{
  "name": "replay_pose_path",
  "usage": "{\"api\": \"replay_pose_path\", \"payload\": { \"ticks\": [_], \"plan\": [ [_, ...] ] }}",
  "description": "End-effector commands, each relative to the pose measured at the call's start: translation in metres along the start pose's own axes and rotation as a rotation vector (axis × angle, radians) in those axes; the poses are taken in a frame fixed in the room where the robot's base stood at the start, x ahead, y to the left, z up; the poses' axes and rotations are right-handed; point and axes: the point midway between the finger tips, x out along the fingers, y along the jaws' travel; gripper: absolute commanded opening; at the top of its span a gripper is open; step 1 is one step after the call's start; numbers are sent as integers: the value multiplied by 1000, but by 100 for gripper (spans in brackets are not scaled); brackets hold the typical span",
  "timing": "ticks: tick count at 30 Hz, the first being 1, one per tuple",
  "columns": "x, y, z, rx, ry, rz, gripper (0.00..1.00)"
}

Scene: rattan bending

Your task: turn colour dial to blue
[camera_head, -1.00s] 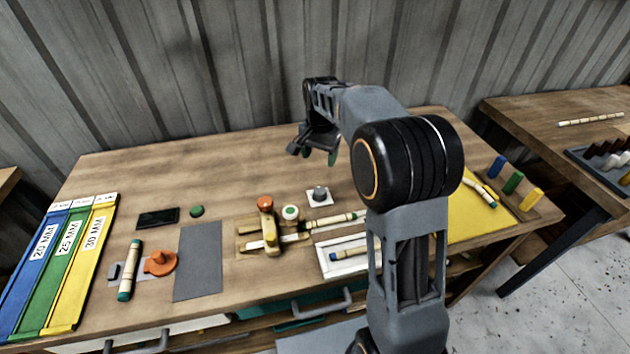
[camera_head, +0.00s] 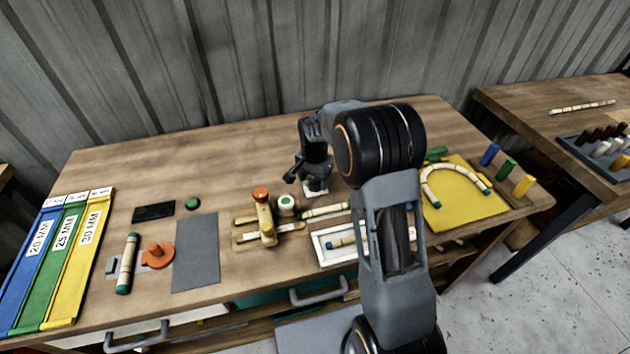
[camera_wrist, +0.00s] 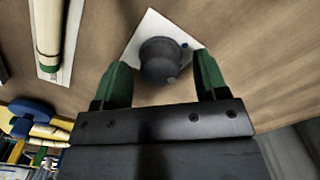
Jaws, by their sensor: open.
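The colour dial is a dark grey round knob (camera_wrist: 160,58) on a square white plate (camera_wrist: 146,24). A small blue mark shows on the plate at the knob's right edge. In the head view the white plate (camera_head: 322,193) sits on the bench, and my gripper hides the knob. My gripper (camera_head: 314,184) is low over the dial. In the wrist view its green-tipped fingers (camera_wrist: 161,66) are spread, one on each side of the knob. I see a gap between knob and fingers, and cannot tell their exact height.
A cream rattan stick (camera_wrist: 47,30) lies left of the dial in the wrist view. In the head view a wooden clamp with an orange knob (camera_head: 261,194) and a white tray (camera_head: 325,261) are nearby. A bent rattan arch lies on the yellow mat (camera_head: 454,216). The bench behind is clear.

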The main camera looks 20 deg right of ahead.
Motion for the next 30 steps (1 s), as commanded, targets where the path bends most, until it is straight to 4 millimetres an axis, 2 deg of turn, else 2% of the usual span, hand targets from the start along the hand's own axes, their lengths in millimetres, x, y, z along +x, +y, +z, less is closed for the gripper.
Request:
{"api": "replay_pose_path", "payload": {
  "ticks": [6,15,30],
  "plan": [
    [11,0,0,0,0,0,67],
    [12,0,0,0,1,-1,67],
    [12,0,0,0,0,0,19]
  ]
}}
